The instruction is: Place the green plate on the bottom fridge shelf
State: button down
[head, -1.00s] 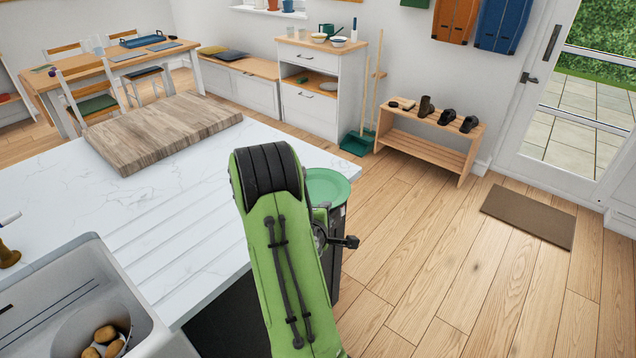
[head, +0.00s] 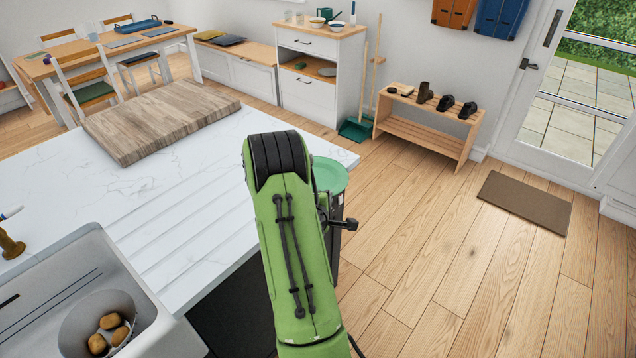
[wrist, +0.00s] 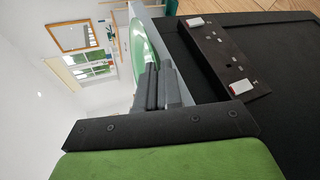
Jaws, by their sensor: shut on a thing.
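The green plate (head: 330,175) shows in the head view just right of my green arm, near the corner of the white worktop. Part of it is hidden behind the arm. In the wrist view the green plate (wrist: 148,52) is seen close to edge-on at the fingertips. My gripper (wrist: 157,80) is shut on it. No fridge or fridge shelf can be made out in either view.
The white worktop (head: 190,190) carries a wooden board (head: 160,118) and a sink (head: 100,290) holding a bowl of potatoes. A shoe bench (head: 428,125) stands by the wall. Wooden floor to the right is clear apart from a doormat (head: 525,203).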

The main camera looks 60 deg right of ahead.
notch_tip(320, 180, up, 10)
jog(key=p, duration=0.4)
